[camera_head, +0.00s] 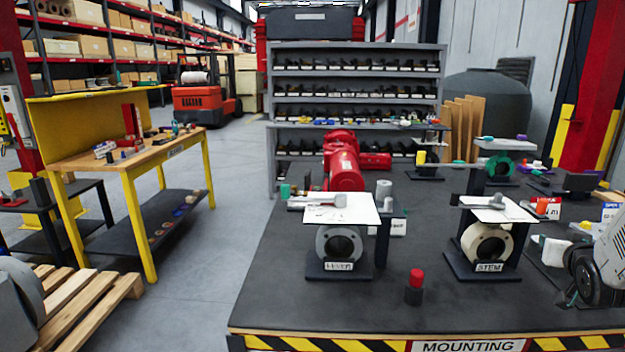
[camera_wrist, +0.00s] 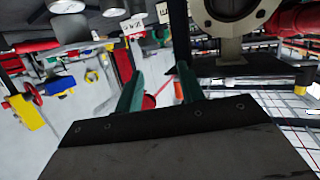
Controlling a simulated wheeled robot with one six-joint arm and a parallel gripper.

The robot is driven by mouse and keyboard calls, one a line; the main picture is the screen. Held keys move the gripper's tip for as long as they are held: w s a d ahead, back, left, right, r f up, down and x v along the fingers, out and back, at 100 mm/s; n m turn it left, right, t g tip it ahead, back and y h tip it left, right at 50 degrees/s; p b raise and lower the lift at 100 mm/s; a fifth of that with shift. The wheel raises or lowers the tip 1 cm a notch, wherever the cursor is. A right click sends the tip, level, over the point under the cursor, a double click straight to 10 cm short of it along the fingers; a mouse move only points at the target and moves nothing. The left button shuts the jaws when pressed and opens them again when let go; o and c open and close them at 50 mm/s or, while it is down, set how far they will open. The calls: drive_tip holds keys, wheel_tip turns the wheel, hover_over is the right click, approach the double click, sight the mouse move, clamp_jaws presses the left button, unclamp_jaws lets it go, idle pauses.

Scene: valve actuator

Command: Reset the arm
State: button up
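My gripper (camera_wrist: 160,76) shows in the wrist view with two green fingers spread apart. Nothing is held between them; red and orange shapes show through the gap, apparently in the background. In the head view, a white and black jointed part at the right edge looks like my arm; its fingers cannot be made out there. A grey round valve body (camera_head: 338,243) stands on a black labelled stand at the table's middle. A cream valve body (camera_head: 486,243) stands on a stand marked STEM to its right.
The dark table (camera_head: 300,300) has a striped front edge marked MOUNTING. A red-topped black cylinder (camera_head: 414,287) stands near that edge. A red actuator (camera_head: 343,165) is behind the grey valve. A yellow-legged bench (camera_head: 128,170) and a pallet are at left. The table's front left is clear.

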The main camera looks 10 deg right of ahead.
drive_tip(key=s+a+f+g+y, duration=0.45)
drive_tip(key=s+a+g, duration=0.3)
drive_tip(key=a, duration=0.35)
drive_tip(key=s+a+r+n+g+y, duration=0.1)
drive_tip(key=s+a+r+n, duration=0.1)
drive_tip(key=a, duration=0.6)
drive_tip(key=s+a+r+n+g+y, duration=0.1)
drive_tip(key=s+a+r+n, duration=0.1)
drive_tip(key=a, duration=0.6)
drive_tip(key=s+a+r+n+g+y, duration=0.1)
drive_tip(key=s+a+r, duration=0.3)
drive_tip(key=a, duration=0.5)
drive_tip(key=shift+s+n+y, duration=0.55)
drive_tip(key=shift+s+n, duration=0.25)
drive_tip(key=shift+s, duration=0.25)
